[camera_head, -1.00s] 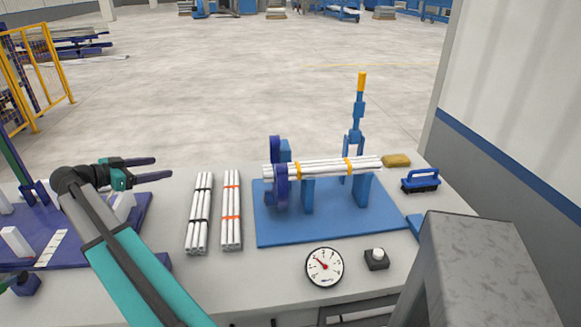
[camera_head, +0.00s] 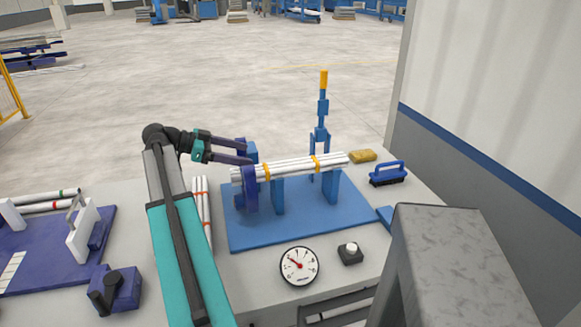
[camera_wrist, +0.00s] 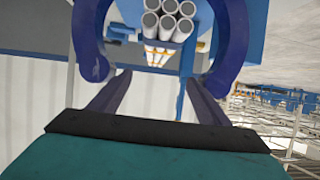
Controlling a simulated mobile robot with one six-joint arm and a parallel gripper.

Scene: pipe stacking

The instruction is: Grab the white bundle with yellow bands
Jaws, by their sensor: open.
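The white bundle with yellow bands (camera_head: 294,166) lies level on the blue stand of a blue fixture, through a dark blue ring (camera_head: 249,190) at its left end. My gripper (camera_head: 249,154) is open and empty, pointing right, close to the ring and the bundle's left end. In the wrist view my two fingers (camera_wrist: 150,92) are spread, and the tube ends of the bundle (camera_wrist: 168,22) show ahead, framed by the ring. I cannot tell whether the fingers touch the ring.
A white bundle with orange bands (camera_head: 202,212) lies on the table, partly hidden by my arm. A dial gauge (camera_head: 299,266), a button box (camera_head: 350,254), a blue brush (camera_head: 388,174) and a yellow sponge (camera_head: 362,156) lie around the blue base plate (camera_head: 290,230). A purple plate (camera_head: 50,275) is at left.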

